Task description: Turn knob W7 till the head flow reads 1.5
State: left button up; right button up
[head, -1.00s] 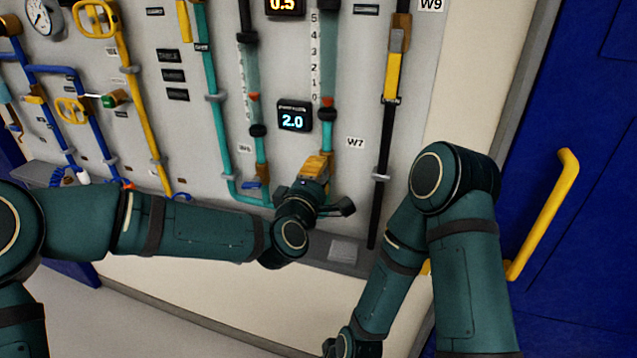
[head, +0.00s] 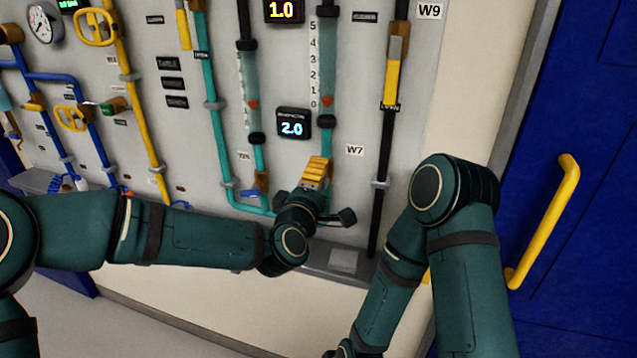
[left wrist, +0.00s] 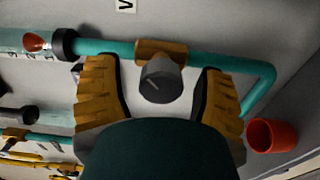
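Knob W7 is a dark grey round knob (left wrist: 160,82) with a pale pointer line, on a brass-coloured valve body in a teal pipe; the left wrist view shows it. My left gripper (left wrist: 156,88) is open, its yellow ribbed fingers on either side of the knob with visible gaps. In the head view this gripper (head: 316,172) covers the knob, left of and below the W7 label (head: 355,150). An orange readout (head: 284,10) shows 1.0, and a blue readout (head: 292,124) shows 2.0. Their captions are unreadable.
A flow tube (head: 327,70) with a 0–5 scale and red float rises above the knob. A black pipe (head: 383,150) runs right of W7. A red cup-like part (left wrist: 272,135) sits near the left gripper. A blue door with a yellow handle (head: 545,220) stands at right.

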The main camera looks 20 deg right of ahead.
pick_arm(q)
jog(key=v, duration=1.2)
dwell(0.3)
jog(key=s+a+f+m+g+y, duration=0.1)
jog(key=a+f+m+g+y, duration=0.3)
jog(key=f, duration=0.8)
jog(key=a+f+m+g+h, duration=0.1)
jog(key=a+f+g, duration=0.3)
jog(key=f, duration=0.7)
jog(key=s+a+f+m+g+y, duration=0.1)
jog(key=s+a+f+m+g, duration=0.1)
jog(key=s+a+f, duration=0.4)
jog(key=s+a+f+m+g+y, duration=0.2)
jog(key=s+a+f, duration=0.4)
jog(key=f, duration=0.4)
jog(key=shift+s+g, duration=0.35)
jog(key=shift+g, duration=0.35)
jog(key=shift+r, duration=0.1)
